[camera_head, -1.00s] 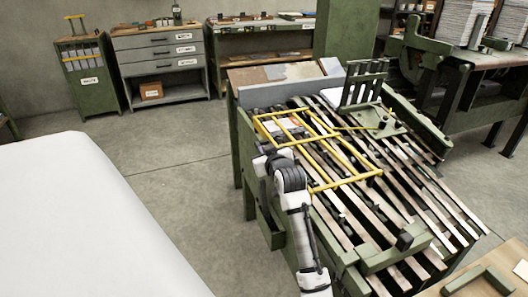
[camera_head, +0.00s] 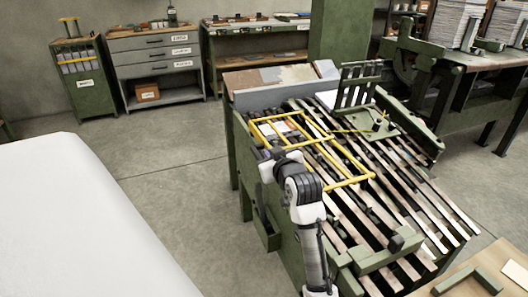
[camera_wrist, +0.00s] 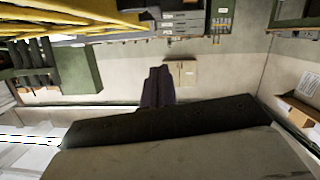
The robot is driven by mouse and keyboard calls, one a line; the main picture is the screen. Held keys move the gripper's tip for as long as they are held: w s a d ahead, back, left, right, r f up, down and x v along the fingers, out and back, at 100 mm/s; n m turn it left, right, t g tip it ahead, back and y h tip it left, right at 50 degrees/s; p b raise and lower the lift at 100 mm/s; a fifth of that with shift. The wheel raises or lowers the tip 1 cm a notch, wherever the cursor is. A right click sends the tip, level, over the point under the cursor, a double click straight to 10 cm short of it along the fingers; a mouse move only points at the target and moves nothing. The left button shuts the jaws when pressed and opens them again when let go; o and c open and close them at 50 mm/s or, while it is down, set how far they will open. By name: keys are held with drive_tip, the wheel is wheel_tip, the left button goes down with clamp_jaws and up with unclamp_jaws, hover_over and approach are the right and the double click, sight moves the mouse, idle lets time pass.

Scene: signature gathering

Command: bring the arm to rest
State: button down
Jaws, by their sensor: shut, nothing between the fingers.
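My arm (camera_head: 312,240) rises from the bottom of the head view and bends left at the wrist, beside the near left edge of the slatted table (camera_head: 425,205). My gripper (camera_wrist: 158,72) shows in the wrist view with its dark fingers together and nothing between them. In the head view its fingertips are hard to make out against the table. A yellow frame (camera_head: 352,184) lies over the slats just behind my wrist. In the wrist view, yellow bars (camera_wrist: 75,12) cross the top left; I cannot tell whether my arm touches the frame.
A large white surface (camera_head: 75,220) fills the lower left. Open concrete floor (camera_head: 170,165) lies between it and the table. A grey drawer cabinet (camera_head: 155,55) and a green cabinet (camera_head: 95,90) stand behind. A wooden tabletop (camera_head: 475,270) is at the lower right.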

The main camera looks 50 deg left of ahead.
drive_tip(key=shift+s+d+r, duration=0.15)
drive_tip(key=shift+s+d, duration=0.15)
drive_tip(key=shift+d, duration=0.35)
